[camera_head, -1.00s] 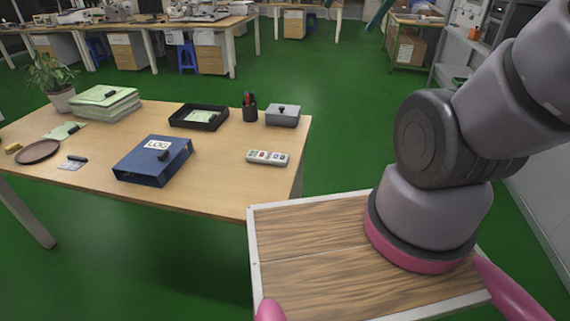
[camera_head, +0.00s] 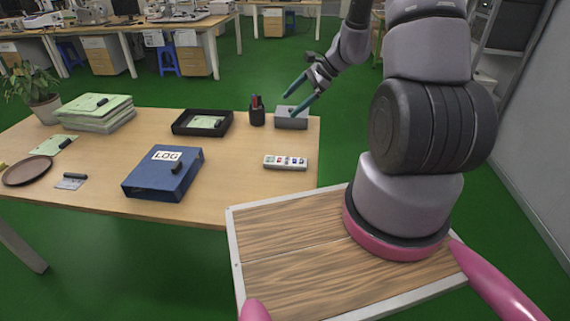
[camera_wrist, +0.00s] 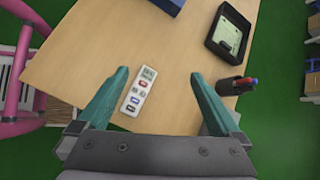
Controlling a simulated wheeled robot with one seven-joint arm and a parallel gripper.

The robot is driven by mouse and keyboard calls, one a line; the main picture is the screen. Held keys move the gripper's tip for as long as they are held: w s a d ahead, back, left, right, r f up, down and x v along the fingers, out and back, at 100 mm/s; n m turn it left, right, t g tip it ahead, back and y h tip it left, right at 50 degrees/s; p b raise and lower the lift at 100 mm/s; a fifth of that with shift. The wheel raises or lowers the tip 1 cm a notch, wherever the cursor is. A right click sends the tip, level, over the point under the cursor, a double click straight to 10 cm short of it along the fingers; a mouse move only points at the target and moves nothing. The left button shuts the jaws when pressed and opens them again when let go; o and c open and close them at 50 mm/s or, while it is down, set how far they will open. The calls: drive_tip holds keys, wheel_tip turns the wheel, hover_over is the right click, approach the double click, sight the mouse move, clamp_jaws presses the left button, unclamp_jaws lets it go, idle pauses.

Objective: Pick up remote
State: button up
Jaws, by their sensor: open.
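A small white device with a row of coloured buttons, which looks like the remote (camera_head: 285,162), lies flat near the right front part of the wooden table (camera_head: 245,190). In the wrist view the remote (camera_wrist: 137,91) lies beyond the jaws, nearer the left finger. My gripper (camera_head: 289,105) is open and empty, with teal fingers pointing down and left. In the head view it appears above or in front of the grey lidded box, farther back than the remote. In the wrist view my gripper (camera_wrist: 160,75) has a wide gap, and bare tabletop shows between its fingers.
The grey box (camera_head: 291,122), pen cup (camera_head: 257,115) and black tray (camera_head: 202,122) stand along the back edge. A blue LOG binder (camera_head: 163,173), paper stack (camera_head: 95,115), brown plate (camera_head: 27,171) and plant (camera_head: 36,88) are farther left. Bare tabletop surrounds the remote.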

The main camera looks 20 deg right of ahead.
sight(278, 159)
drive_tip(key=d+f+m, duration=0.1)
drive_tip(key=f, duration=0.4)
drive_tip(key=f+m, duration=0.2)
drive_tip(key=f, duration=0.3)
drive_tip(key=d+f+m, duration=0.1)
drive_tip(key=f+m, duration=0.1)
drive_tip(key=f, duration=0.4)
drive_tip(key=shift+s+d+f+t, duration=0.1)
drive_tip(key=shift+s+d+t, duration=0.1)
drive_tip(key=shift+d+t, duration=0.15)
drive_tip(key=shift+m, duration=0.3)
drive_tip(key=x, duration=0.4)
drive_tip(key=shift+a+f, duration=0.15)
drive_tip(key=shift+f, duration=0.25)
drive_tip(key=shift+w+x, duration=0.15)
drive_tip(key=shift+x, duration=1.35)
drive_tip(key=shift+w+x, duration=0.1)
drive_tip(key=shift+x, duration=1.4)
drive_tip(key=shift+r, duration=0.2)
clamp_jaws()
